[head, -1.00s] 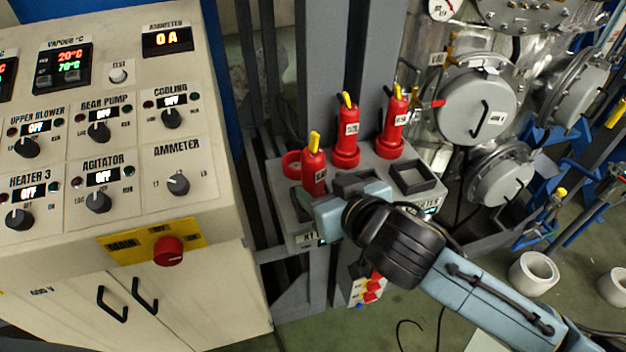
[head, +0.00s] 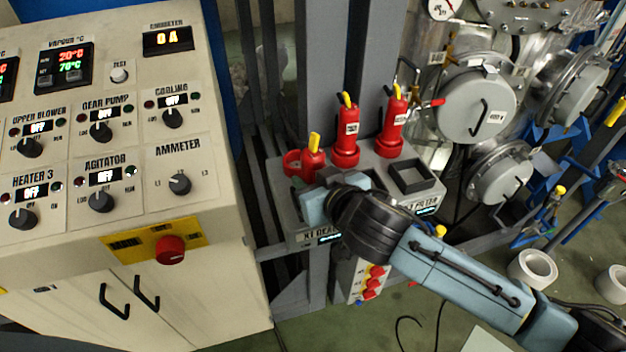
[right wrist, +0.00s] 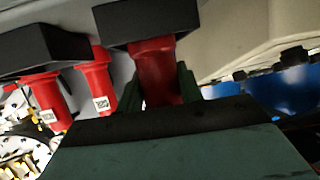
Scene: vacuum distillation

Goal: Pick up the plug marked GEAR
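The leftmost red plug (head: 311,164) with a yellow tip is on the grey socket box, just in front of a red ring (head: 291,162). The box's front label under it appears to read GEAR; the plug's own label is hidden. My right gripper (head: 316,195) is at this plug's lower part. In the right wrist view, the plug (right wrist: 158,72) is between its two green fingers, below a dark square frame (right wrist: 146,22). The fingers are close to its sides, but I cannot tell whether they press on it. My left gripper is out of view.
Two more red plugs, a middle one (head: 346,135) and a right one (head: 393,125), stand upright on the box. An empty dark square frame (head: 412,176) is at the right. The control panel (head: 100,180) stands close on the left; steel vessels (head: 478,105) are at the right.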

